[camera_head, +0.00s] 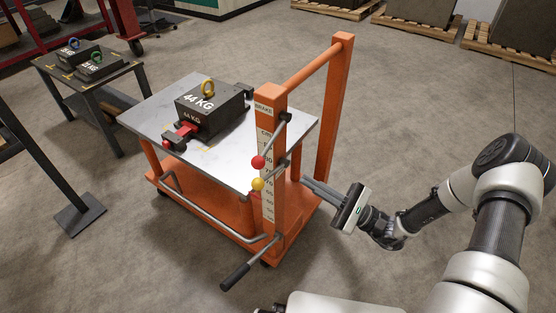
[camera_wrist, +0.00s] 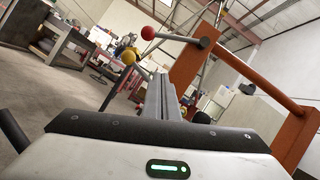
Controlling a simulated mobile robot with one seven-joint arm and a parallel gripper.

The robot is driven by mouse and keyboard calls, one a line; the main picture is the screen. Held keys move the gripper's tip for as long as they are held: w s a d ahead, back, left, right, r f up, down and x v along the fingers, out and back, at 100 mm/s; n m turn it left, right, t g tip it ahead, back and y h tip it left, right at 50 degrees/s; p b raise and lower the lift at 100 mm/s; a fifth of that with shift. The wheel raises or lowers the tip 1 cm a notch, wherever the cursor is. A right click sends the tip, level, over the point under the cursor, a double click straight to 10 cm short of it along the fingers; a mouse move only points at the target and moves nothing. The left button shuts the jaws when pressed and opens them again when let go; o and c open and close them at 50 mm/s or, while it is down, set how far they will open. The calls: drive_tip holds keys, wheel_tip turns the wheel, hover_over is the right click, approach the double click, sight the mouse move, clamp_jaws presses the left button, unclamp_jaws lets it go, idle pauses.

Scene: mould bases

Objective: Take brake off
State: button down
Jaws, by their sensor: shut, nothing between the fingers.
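An orange lift cart has a post (camera_head: 276,140) with a label at its top that seems to read BRAKE (camera_head: 263,108). A lever with a red ball (camera_head: 258,162) and a lever with a yellow ball (camera_head: 257,184) stick out at the post, red above yellow. Both balls also show in the wrist view, red (camera_wrist: 148,33) and yellow (camera_wrist: 128,56). My gripper (camera_head: 305,180) is shut and empty, to the right of the post, its fingers pointing towards it. In the wrist view the fingertips (camera_wrist: 158,76) appear just right of the yellow ball; contact cannot be told.
A black 44 KG block (camera_head: 209,110) with a yellow ring sits on the cart's table top (camera_head: 150,115). A black-gripped pedal or handle (camera_head: 235,277) juts out low at the front. An orange upright (camera_head: 334,105) stands behind the post. A dark side table (camera_head: 75,85) is at left.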

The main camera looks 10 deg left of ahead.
sight(272, 142)
idle(0.3)
drive_tip(key=a+r, duration=0.7)
drive_tip(key=a, duration=0.2)
drive_tip(key=shift+r+b, duration=0.25)
drive_tip(key=shift+b, duration=0.2)
drive_tip(key=shift+s, duration=0.1)
